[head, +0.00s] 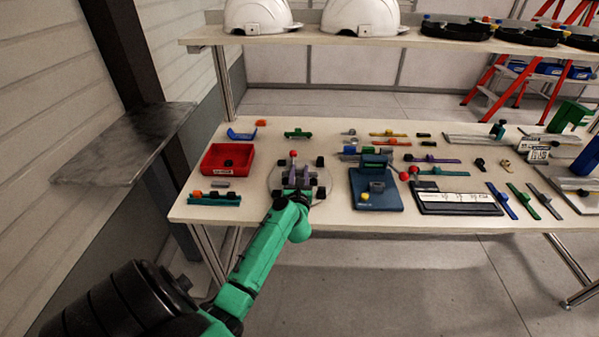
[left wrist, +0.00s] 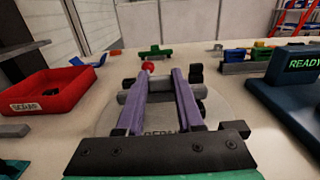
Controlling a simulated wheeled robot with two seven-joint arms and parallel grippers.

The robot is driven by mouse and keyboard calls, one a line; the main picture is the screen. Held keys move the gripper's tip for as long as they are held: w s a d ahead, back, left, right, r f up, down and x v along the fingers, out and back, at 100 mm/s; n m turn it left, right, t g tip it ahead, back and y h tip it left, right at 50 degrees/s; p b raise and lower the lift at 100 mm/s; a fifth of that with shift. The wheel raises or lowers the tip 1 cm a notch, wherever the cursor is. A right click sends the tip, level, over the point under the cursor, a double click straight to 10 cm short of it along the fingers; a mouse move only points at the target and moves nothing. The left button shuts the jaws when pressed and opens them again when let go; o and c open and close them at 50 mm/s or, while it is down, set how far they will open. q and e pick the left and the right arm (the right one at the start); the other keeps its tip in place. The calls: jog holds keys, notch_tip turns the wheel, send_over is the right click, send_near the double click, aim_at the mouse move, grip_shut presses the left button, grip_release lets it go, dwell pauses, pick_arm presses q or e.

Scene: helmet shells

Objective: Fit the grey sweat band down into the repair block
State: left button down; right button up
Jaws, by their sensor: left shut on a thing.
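My left gripper (head: 295,175) reaches over the round pale plate (head: 275,184) on the bench. In the left wrist view its two purple fingers (left wrist: 160,78) are closed on a grey bar-like piece, which looks like the grey sweat band (left wrist: 158,86). The round plate (left wrist: 108,122) carries partly hidden lettering that looks like "REPAIR". Black blocks (left wrist: 196,72) stand around the grey piece, seemingly parts of the repair block. A red knob (left wrist: 148,66) shows just beyond the fingertips. The fingers hide much of the block, so I cannot tell whether the band touches or sits in it.
A red scrap bin (head: 228,159) stands left of the plate, with a green-blue rack (head: 214,199) in front. A dark blue stand (head: 378,198) is close on the right. A green part (head: 298,133) lies behind. Many small parts cover the right side of the bench.

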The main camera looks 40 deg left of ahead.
pick_arm(q)
jog(key=shift+f+b, duration=0.4)
jog(key=shift+f, duration=0.2)
jog(key=shift+f, duration=0.25)
jog(key=shift+c, duration=2.3)
grip_release()
jog(key=shift+s, duration=0.1)
jog(key=b+v, duration=0.1)
jog(key=v, duration=1.3)
jog(key=shift+s+d+b, duration=0.15)
jog(key=shift+d+b, duration=0.05)
jog(key=shift+b, duration=0.1)
